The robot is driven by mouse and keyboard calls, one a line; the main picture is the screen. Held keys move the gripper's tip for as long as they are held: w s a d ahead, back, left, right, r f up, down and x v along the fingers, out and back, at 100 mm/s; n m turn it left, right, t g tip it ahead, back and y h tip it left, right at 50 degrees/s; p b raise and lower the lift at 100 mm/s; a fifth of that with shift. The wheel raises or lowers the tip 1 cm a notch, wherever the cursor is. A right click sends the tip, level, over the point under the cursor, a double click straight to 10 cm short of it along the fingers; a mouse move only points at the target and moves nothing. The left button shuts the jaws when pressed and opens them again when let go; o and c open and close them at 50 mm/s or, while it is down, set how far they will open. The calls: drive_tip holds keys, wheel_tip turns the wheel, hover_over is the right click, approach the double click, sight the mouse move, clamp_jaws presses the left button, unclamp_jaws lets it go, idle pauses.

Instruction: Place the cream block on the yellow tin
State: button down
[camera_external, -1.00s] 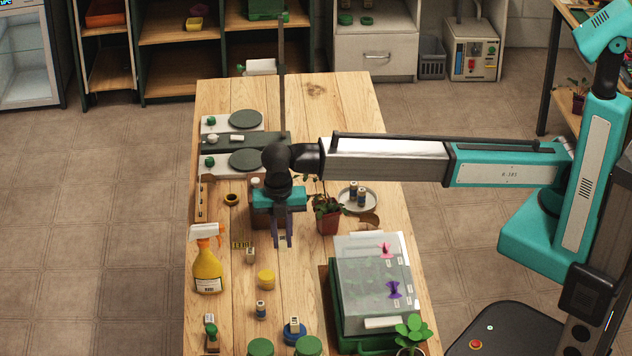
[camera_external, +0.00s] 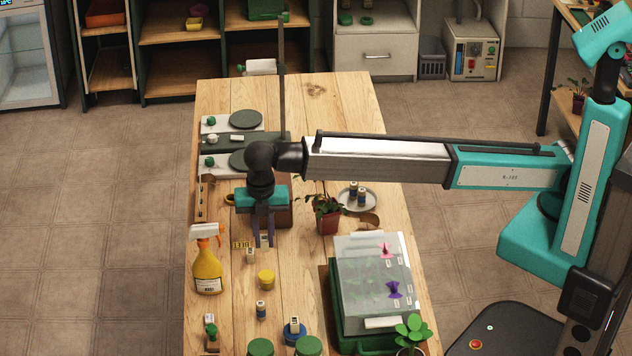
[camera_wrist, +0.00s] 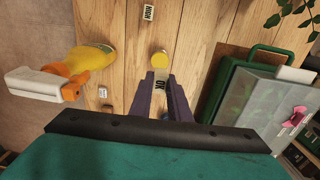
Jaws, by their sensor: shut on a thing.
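My gripper (camera_external: 264,243) points down over the bench and is shut on the cream block (camera_external: 265,239), which sits between its purple fingertips. The yellow tin (camera_external: 266,278) stands on the bench, nearer the front than the fingertips. In the wrist view the yellow tin (camera_wrist: 159,59) shows just beyond the block, partly covered by it. The block looks apart from the tin; its height above the bench is hard to tell.
A spray bottle (camera_external: 207,268) stands at left. A small pale block (camera_external: 250,255) sits close to my fingertips. A clear-lidded green case (camera_external: 372,285) and a potted plant (camera_external: 327,219) stand at right.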

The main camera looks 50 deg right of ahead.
drive_tip(key=shift+f+p, duration=0.6)
drive_tip(key=shift+f, duration=2.2)
drive_tip(key=shift+f+p, duration=0.5)
drive_tip(key=shift+f, duration=1.35)
drive_tip(key=shift+f, duration=0.1)
drive_tip(key=c, duration=1.7)
unclamp_jaws()
drive_tip(key=shift+o, duration=0.2)
drive_tip(key=shift+r+b, duration=1.25)
drive_tip(key=shift+r, duration=4.85)
